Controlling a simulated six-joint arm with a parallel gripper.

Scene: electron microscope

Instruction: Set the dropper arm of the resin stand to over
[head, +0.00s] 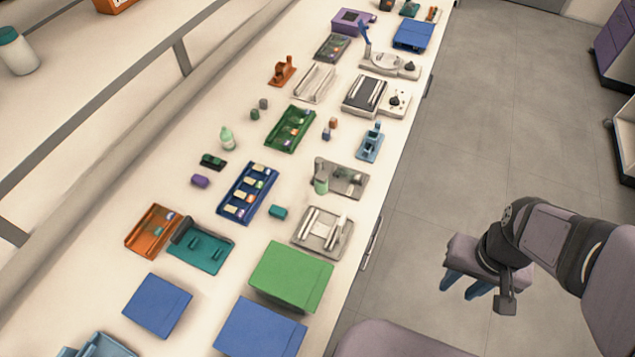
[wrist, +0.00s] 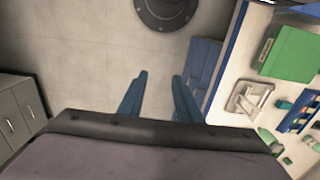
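My gripper (head: 467,286) hangs over the floor to the right of the bench, away from everything on it. Its two blue fingers are apart and empty, as the wrist view shows too (wrist: 160,78). A grey stand (head: 349,182) with a post and a pale green bottle (head: 321,184) at its left end sits near the bench's right edge. It looks like the resin stand, but I cannot be sure. Its dropper arm is too small to make out, so its position cannot be told.
A pale tray with a raised fixture (head: 322,232) and a green box (head: 290,277) lie nearer along the bench. A blue rack (head: 247,193) and teal block (head: 278,211) lie left of the stand. The floor (head: 480,130) beside the bench is clear.

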